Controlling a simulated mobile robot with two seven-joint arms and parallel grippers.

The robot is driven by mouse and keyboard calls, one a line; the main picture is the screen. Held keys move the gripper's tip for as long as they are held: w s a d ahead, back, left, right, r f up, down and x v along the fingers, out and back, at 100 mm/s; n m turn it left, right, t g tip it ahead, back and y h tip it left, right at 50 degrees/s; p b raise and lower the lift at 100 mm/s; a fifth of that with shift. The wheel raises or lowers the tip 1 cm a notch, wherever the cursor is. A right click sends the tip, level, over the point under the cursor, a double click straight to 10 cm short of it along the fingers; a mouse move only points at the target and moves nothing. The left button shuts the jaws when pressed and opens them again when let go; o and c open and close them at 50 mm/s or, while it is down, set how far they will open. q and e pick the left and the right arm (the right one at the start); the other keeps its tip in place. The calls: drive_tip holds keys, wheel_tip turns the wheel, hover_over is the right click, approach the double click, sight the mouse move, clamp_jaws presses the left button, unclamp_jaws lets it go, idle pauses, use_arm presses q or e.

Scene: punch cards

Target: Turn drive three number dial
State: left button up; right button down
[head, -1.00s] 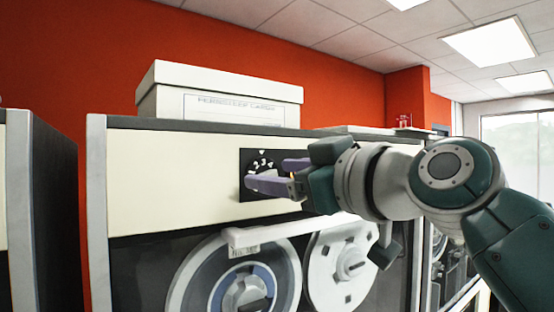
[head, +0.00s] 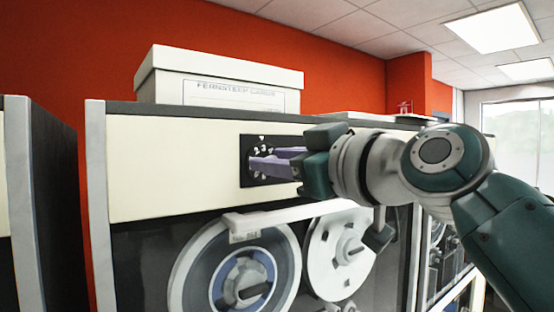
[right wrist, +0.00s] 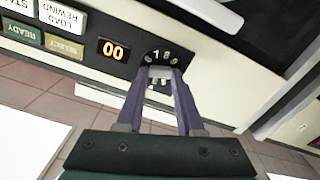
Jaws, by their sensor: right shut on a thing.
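The number dial sits on a small black panel (head: 246,162) on the cream upper front of the tape drive (head: 165,170). White figures ring it, but the fingers cover much of it. My right gripper (head: 262,168) reaches the dial from the right, its purple fingers shut on the knob. In the right wrist view the fingers meet around the pale dial knob (right wrist: 161,73), below the figures "1" and "8". My left gripper is not in view.
A white card box (head: 220,85) stands on top of the drive. Tape reels (head: 190,275) and a white bar (head: 290,216) lie below the dial. Buttons (right wrist: 64,46) sit beside the display. Another cabinet (head: 50,200) stands at the left, with a gap between.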

idle(0.3)
drive_tip(key=shift+m, duration=0.3)
drive_tip(key=shift+w+d+f+m+p, duration=0.15)
drive_tip(key=shift+m+p, duration=0.95)
drive_tip(key=shift+m, duration=4.1)
drive_tip(key=shift+d+f+m+p, duration=0.1)
drive_tip(key=shift+m+p, duration=0.95)
drive_tip(key=shift+m, duration=4.15)
drive_tip(key=c, duration=0.5)
unclamp_jaws()
drive_tip(key=shift+c, duration=0.2)
